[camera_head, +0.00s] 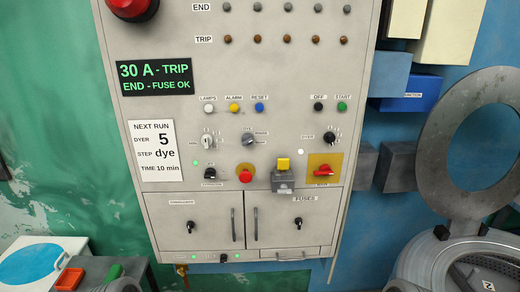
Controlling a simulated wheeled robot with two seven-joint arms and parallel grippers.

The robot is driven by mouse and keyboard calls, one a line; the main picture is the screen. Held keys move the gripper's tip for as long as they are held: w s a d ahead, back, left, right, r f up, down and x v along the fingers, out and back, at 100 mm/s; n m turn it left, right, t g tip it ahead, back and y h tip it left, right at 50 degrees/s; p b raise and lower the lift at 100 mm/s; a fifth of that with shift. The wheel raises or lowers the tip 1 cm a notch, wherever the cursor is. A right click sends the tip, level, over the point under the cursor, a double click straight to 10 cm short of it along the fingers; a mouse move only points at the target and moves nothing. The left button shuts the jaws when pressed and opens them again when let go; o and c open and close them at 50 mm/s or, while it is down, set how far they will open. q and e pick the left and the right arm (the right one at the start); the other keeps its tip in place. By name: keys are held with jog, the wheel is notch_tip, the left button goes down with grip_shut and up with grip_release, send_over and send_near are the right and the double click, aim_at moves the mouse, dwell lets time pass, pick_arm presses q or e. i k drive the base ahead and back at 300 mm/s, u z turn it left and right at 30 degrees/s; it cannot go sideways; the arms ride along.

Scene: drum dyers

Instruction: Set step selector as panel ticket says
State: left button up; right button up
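The panel ticket (155,150) is a white card on the left of the grey control panel (290,90). It reads NEXT RUN, DYER 5, STEP dye, TIME 10 min. A dark round selector (249,140) sits mid-panel with small position words around it, and is probably the step selector; its words and pointer are too small to read surely. A pale knob (207,141) is to its left. A black selector (330,136) at the right has a label that looks like DYER.
A green-lettered display (155,76) reads 30 A - TRIP, END - FUSE OK. Below the selectors are a red mushroom button (246,175), a yellow-topped grey box (283,175) jutting out, and a red handle (323,171). Cabinet doors with upright handles are lower. A round machine (470,250) stands right.

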aim_at(248, 139)
jog(key=z, duration=1.1)
jog(key=i, duration=0.95)
jog(key=u, duration=0.4)
